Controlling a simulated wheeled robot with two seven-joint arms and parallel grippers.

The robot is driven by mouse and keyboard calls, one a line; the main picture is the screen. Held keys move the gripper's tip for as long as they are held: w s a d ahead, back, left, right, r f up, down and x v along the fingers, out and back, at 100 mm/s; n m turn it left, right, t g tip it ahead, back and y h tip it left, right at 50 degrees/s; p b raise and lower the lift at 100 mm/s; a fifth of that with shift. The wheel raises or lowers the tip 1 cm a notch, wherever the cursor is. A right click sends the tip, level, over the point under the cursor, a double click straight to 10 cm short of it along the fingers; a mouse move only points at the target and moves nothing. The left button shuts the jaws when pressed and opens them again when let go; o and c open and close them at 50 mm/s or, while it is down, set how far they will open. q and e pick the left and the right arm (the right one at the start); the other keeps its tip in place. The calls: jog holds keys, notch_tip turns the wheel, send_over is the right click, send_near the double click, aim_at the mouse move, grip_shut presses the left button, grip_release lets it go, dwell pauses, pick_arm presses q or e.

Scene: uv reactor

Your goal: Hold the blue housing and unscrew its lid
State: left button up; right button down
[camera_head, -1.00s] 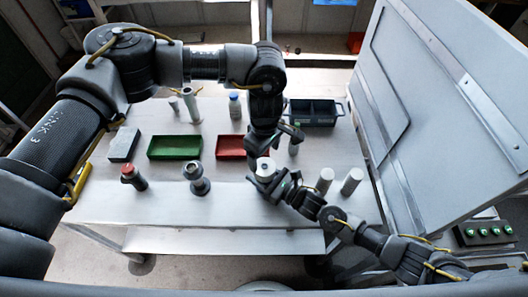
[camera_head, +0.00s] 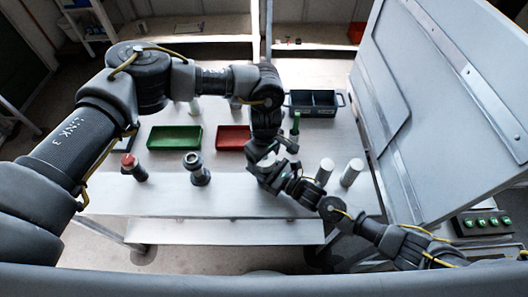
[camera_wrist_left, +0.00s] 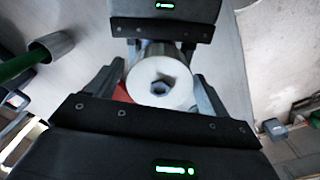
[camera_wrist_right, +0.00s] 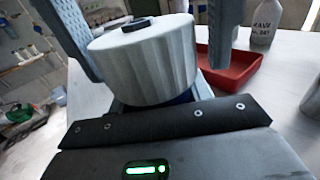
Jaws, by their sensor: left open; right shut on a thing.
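The lid (camera_wrist_right: 145,60) is a pale grey, fluted cap with a dark hexagonal nut on top. It sits on the blue housing (camera_wrist_right: 185,98), which is mostly hidden beneath it. In the left wrist view the round lid (camera_wrist_left: 160,82) is seen from above. My left gripper (camera_head: 272,152) points down over the lid, open, with one finger on each side; contact cannot be told. My right gripper (camera_head: 271,171) comes in from the lower right and is shut on the housing below the lid.
A red tray (camera_head: 233,138) and a green tray (camera_head: 174,138) lie left of the grippers. A dark divided bin (camera_head: 312,104) stands behind. A red-topped part (camera_head: 132,166) and a dark fitting (camera_head: 196,168) stand left. The table front is clear.

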pick_arm(q)
jog(key=c, duration=1)
jog(key=n, duration=0.6)
jog(key=shift+n, duration=0.4)
jog(key=o, duration=1.1)
